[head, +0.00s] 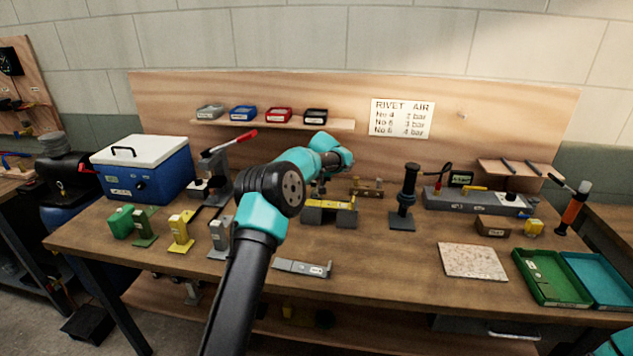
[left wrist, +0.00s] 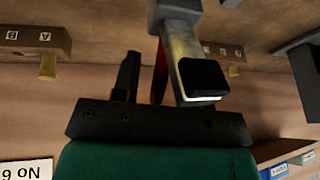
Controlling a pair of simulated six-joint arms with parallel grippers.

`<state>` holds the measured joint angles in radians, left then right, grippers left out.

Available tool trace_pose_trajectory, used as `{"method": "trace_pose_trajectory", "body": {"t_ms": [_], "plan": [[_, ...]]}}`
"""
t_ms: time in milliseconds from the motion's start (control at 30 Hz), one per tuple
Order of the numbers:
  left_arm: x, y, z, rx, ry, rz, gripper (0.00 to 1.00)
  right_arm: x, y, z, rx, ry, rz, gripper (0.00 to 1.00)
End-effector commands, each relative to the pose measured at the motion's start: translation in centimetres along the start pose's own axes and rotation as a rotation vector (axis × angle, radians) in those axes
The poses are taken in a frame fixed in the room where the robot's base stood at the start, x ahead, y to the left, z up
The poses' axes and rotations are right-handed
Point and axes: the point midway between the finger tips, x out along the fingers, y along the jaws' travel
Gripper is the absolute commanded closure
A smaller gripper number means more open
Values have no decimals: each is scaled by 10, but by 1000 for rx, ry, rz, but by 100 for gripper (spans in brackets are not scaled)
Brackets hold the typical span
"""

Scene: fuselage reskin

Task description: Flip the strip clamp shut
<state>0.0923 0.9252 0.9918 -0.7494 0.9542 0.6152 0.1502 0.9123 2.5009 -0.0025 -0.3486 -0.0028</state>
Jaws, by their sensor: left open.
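In the left wrist view a grey and yellowish bar with a black pad (left wrist: 203,77) on its end, which looks like the strip clamp's arm, stands up between or in front of my fingers. A thin red part (left wrist: 160,72), perhaps its handle, shows beside it. My left gripper (left wrist: 165,80) is open around this area; one dark finger is clear, the other is mostly hidden. I cannot tell whether it touches the clamp. In the head view my left gripper (head: 321,187) is low over the yellow and grey fixture (head: 329,212), and my arm hides much of the clamp.
A wooden labelled block (head: 368,188) stands just behind the fixture. A black post (head: 405,195) stands to its right, a red-handled tool (head: 217,165) to its left. A grey bracket (head: 302,268) lies in front. Green tray (head: 548,278) and speckled plate (head: 472,261) are at right.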

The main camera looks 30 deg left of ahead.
Motion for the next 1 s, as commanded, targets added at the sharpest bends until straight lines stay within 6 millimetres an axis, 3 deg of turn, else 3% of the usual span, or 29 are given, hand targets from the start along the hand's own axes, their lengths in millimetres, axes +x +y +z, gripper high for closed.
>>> {"method": "trace_pose_trajectory", "body": {"t_ms": [67, 500, 1000], "plan": [[0, 0, 0, 0, 0, 0, 60, 0, 0, 0, 0, 0, 0, 57], [0, 0, 0, 0, 0, 0, 100, 0, 0, 0, 0, 0, 0, 57], [0, 0, 0, 0, 6, 1, 100, 0, 0, 0, 0, 0, 0, 57]]}}
